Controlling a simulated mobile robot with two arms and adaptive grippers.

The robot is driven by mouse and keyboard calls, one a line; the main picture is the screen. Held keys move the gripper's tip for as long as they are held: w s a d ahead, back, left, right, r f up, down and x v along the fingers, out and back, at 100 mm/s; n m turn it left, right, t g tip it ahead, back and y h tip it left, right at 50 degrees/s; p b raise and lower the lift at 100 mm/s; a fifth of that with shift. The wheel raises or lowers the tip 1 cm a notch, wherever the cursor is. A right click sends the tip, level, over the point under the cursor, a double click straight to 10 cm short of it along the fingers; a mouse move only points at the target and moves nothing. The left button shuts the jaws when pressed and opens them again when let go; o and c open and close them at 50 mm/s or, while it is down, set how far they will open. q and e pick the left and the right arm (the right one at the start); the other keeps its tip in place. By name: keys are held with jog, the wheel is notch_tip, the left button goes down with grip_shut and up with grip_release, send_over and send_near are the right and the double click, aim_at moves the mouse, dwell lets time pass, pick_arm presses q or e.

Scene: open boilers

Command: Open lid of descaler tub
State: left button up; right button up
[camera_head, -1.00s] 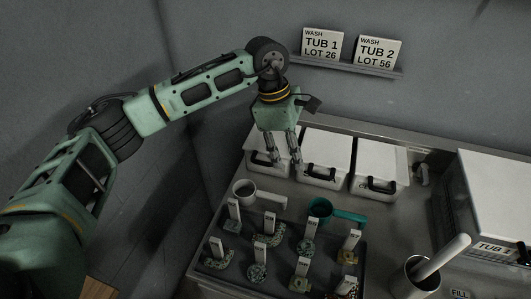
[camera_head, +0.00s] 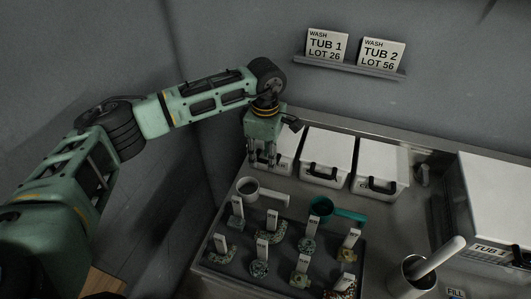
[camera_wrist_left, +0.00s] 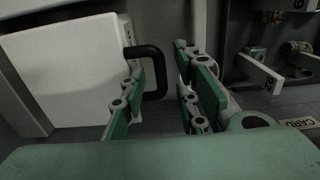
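Three tubs with white lids and black front handles stand in a row at the back of the counter: the left tub (camera_head: 291,147), the middle tub (camera_head: 328,154) and the right tub (camera_head: 381,163). Their labels are too small to read, so I cannot tell which holds descaler. My left gripper (camera_head: 262,162) points down at the front of the left tub and hides much of it. In the left wrist view, its fingers (camera_wrist_left: 163,95) are apart, with a black handle (camera_wrist_left: 157,72) on a white lid (camera_wrist_left: 65,75) reaching between them. My right gripper is out of view.
A dark tray (camera_head: 272,254) with several tagged pieces lies in front of the tubs. A large white-lidded wash tub (camera_head: 495,190) and a steel container (camera_head: 412,275) stand right.

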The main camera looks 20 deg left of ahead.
pick_arm(q)
jog(key=shift+c, duration=0.6)
jog(key=c, duration=0.5)
grip_shut()
jog(key=shift+r, duration=0.1)
